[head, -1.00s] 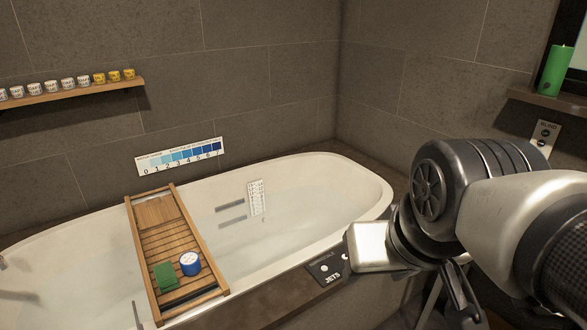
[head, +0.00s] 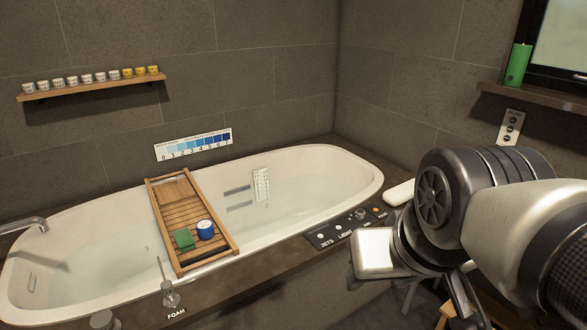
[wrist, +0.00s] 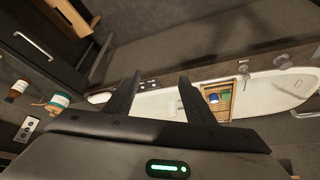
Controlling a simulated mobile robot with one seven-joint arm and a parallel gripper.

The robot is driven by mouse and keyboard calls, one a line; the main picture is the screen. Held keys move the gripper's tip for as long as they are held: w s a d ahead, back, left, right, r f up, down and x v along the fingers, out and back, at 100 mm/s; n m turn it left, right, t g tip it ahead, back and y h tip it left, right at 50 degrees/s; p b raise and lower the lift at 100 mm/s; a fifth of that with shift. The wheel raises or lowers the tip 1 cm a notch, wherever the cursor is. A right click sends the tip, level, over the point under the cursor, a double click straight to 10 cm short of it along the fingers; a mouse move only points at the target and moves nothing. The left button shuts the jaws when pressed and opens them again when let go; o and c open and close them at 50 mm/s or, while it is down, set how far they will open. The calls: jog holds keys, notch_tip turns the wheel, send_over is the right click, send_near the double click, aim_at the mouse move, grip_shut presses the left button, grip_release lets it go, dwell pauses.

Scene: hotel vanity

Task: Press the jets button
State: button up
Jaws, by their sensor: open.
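A dark control panel (head: 350,229) lies on the tub's front rim in the head view, left of my arm. The jets button (head: 321,236) is a small pale round knob at its left end, above the word JETS. A second pale button, labelled LIGHT, sits to its right. In the wrist view the panel (wrist: 149,84) is small and far off, between the fingers, and its labels are too small to read. My gripper (wrist: 160,76) is open and empty, its two dark fingers apart and away from the panel. The fingers cannot be made out in the head view.
The bathtub (head: 330,160) has a wooden tray (head: 165,212) across it, holding a green block and a blue tin. A lever labelled FOAM (head: 170,294) stands on the front rim. A candle shelf (head: 90,85) is on the wall. A blind switch plate (head: 510,127) is at right.

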jog(key=shift+w, duration=0.15)
grip_shut()
dwell(0.4)
dwell(1.5)
